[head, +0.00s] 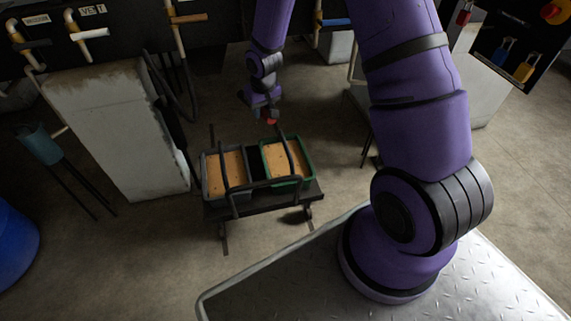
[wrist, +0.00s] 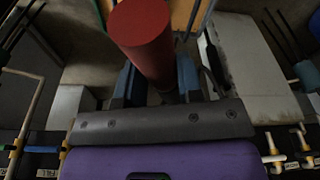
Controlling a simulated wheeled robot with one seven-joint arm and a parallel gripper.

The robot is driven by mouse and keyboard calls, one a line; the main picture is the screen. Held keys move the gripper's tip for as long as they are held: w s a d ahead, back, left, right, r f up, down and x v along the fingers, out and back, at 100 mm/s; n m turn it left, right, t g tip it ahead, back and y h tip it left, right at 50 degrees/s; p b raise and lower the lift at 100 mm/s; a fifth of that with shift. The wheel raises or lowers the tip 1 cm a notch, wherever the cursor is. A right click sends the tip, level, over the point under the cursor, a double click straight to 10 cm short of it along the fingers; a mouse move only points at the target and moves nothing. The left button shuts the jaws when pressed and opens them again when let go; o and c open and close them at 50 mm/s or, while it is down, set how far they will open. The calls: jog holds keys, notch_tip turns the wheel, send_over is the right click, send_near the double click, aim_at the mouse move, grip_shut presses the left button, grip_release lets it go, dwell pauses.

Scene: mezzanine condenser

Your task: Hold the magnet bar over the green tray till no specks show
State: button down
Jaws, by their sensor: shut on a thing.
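My gripper (head: 266,113) is shut on the magnet bar (head: 271,121), a red cylinder that fills the upper middle of the wrist view (wrist: 142,35). The two fingers (wrist: 158,88) stand on either side of its lower part. The green tray (head: 307,166) is the right-hand one of two on a low dark cart, filled with tan material. A few tiny dark marks seem to show on the fill, too small to tell clearly. The bar is above the tray's far left corner in the head view; its exact height is unclear. In the wrist view the bar hides part of the tray.
A second, grey-rimmed tray (head: 206,184) with tan fill sits left of the green one. A dark rail (head: 232,188) of the cart (head: 262,205) crosses in front of both. A pale block (head: 115,125) stands to the left. Open floor lies in front of the cart.

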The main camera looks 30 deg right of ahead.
jog(key=shift+r, duration=4.65)
notch_tip(320, 180, down, 13)
jog(key=shift+f, duration=0.1)
